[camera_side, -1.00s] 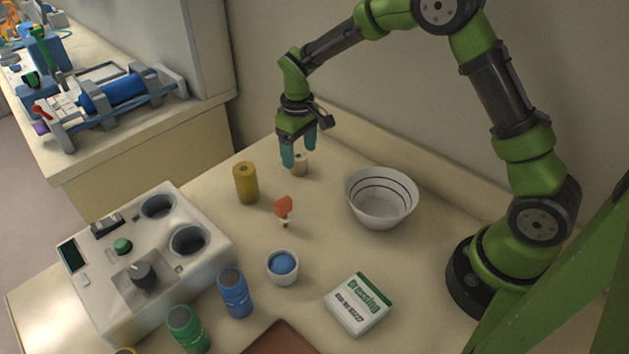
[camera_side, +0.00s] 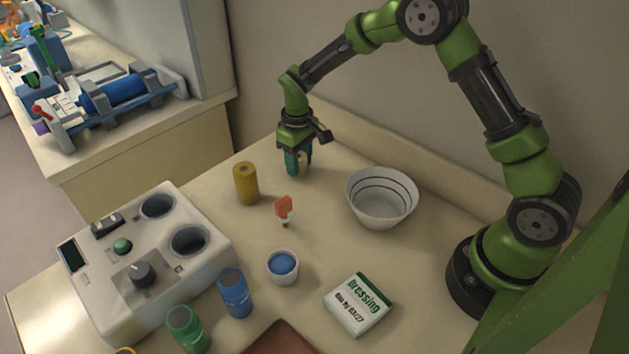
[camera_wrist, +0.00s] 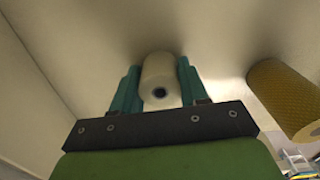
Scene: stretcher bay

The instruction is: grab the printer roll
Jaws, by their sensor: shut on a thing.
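The printer roll (camera_wrist: 158,73) is a small off-white cylinder with a dark hole in its end. In the wrist view it sits between the two teal fingers of my gripper (camera_wrist: 157,88), with a finger against each side. In the side view my gripper (camera_side: 298,168) points down at the counter near the back wall. The fingers there hide nearly all of the roll. My gripper is shut on the roll, low at the counter surface.
A yellow cylinder (camera_side: 246,184) stands close to the left of my gripper. A white bowl (camera_side: 381,198) is to the right. A small orange-topped item (camera_side: 284,210) stands in front. A cup (camera_side: 283,268), dressing box (camera_side: 358,304), and blue (camera_side: 234,293) and green (camera_side: 187,329) cylinders are nearer.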

